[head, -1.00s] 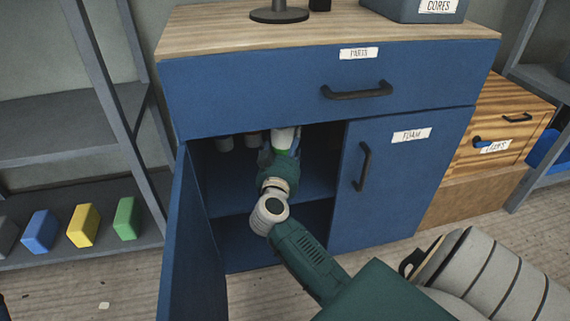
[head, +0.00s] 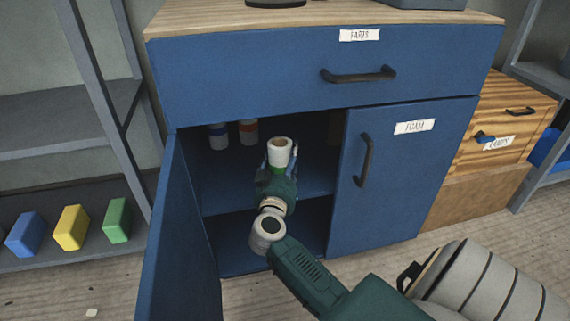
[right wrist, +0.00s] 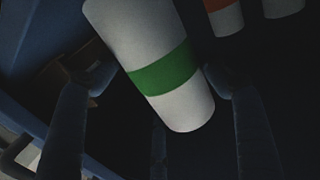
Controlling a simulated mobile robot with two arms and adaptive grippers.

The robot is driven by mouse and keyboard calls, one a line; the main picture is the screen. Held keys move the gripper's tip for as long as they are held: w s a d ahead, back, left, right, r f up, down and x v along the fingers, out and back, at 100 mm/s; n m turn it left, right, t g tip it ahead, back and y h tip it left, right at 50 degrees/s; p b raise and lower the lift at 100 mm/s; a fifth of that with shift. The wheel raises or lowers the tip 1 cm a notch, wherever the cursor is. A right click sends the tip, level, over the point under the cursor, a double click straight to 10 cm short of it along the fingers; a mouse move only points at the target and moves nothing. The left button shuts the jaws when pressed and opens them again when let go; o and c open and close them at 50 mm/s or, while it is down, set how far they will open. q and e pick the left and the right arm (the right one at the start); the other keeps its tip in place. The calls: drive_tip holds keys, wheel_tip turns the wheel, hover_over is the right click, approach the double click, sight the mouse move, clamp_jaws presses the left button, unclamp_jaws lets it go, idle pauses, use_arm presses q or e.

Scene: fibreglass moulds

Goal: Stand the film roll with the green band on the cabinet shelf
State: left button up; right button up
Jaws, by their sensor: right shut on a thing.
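The film roll with the green band (head: 280,152) is white and stands roughly upright in my right gripper (head: 277,170), inside the open left bay of the blue cabinet (head: 310,95). The gripper is shut on it. In the right wrist view the roll (right wrist: 133,35) sits between the fingers (right wrist: 158,85), its green band level with the fingertips. The cabinet shelf (head: 225,192) lies below and around the gripper. I cannot tell whether the roll's base touches the shelf, because the gripper hides it. My left gripper is not in view.
A roll with a blue band (head: 218,138) and a roll with an orange band (head: 248,132) stand at the back left of the shelf. The open door (head: 180,240) bounds the left side; the closed FOAM door (head: 400,185) bounds the right. The shelf's front left looks clear.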

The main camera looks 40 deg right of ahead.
drive_tip(key=shift+r, duration=0.2)
drive_tip(key=o, duration=1.1)
drive_tip(key=shift+f, duration=0.2)
drive_tip(key=o, duration=0.4)
